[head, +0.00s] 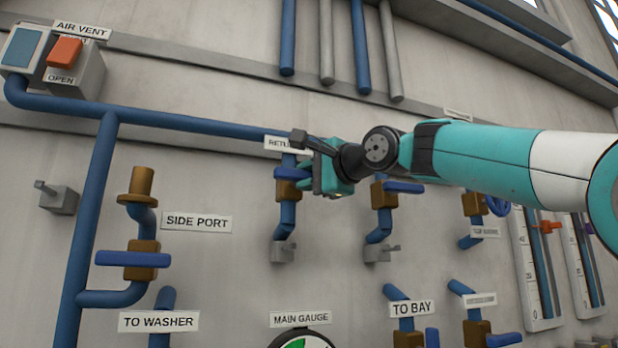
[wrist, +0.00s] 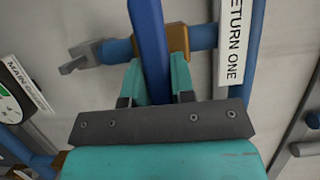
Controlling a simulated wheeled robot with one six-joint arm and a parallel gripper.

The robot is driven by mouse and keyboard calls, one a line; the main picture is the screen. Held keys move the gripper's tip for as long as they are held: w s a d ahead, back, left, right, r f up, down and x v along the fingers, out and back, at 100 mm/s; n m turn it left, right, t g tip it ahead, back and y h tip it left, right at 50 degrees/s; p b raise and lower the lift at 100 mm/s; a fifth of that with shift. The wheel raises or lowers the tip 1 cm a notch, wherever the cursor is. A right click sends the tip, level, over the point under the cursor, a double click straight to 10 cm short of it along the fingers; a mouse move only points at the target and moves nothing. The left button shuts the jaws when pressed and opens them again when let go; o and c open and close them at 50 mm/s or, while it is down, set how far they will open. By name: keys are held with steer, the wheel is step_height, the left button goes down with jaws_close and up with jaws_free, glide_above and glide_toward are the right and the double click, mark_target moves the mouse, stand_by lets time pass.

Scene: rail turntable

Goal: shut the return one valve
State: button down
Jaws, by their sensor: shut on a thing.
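The return one valve has a brass body (head: 288,191) on a blue vertical pipe, below a partly hidden RETURN label (head: 280,144). Its blue lever (head: 287,173) shows beside my gripper (head: 312,180). In the wrist view the lever (wrist: 149,35) runs between the two teal fingers of my gripper (wrist: 158,82), which is shut on it. There the lever lies across the blue pipe, in front of the brass body (wrist: 178,40). The RETURN ONE label (wrist: 233,40) is readable there. My gripper hides part of the lever in the head view.
A similar valve with a blue lever (head: 403,187) is close on the right, under my arm. A grey tap (head: 283,251) ends the pipe below. The SIDE PORT valve (head: 133,259) is at left, and the main gauge (head: 302,340) is below.

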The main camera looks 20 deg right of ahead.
steer(key=c, duration=1)
jaws_free()
steer(key=shift+o, duration=0.2)
steer(key=b+v, duration=0.4)
steer(key=v, duration=1.3)
steer(key=shift+s, duration=0.15)
steer(key=shift+f, duration=0.1)
